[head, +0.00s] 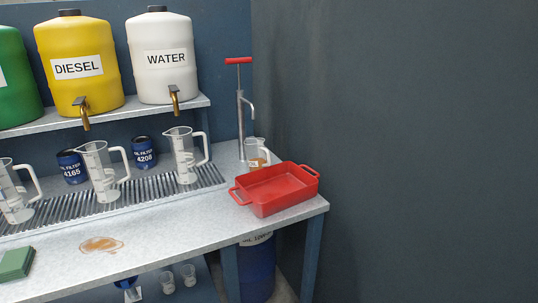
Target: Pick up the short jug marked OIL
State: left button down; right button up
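A short clear jug (256,150) stands at the back right of the bench, below the spout of the hand pump (240,110). It has some brown liquid at its bottom, and its lower part is partly hidden by the red tray (277,203). I cannot read any OIL mark on it. Three taller clear jugs with white handles stand on the ribbed drip grate, at the left (12,195), middle (101,175) and right (184,158). Neither of my grippers is in view.
Blue oil filters (145,153) stand behind the grate. Yellow DIESEL (78,95) and white WATER (164,85) tanks sit on the shelf above. A brown spill (101,245) and a green block (16,263) lie on the bench front. A dark wall (420,150) bounds the right.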

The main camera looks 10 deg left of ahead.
aim_at(258, 156)
jog(key=k, duration=0.15)
jog(key=u, duration=0.55)
jog(key=i, duration=0.85)
jog(key=u, duration=0.9)
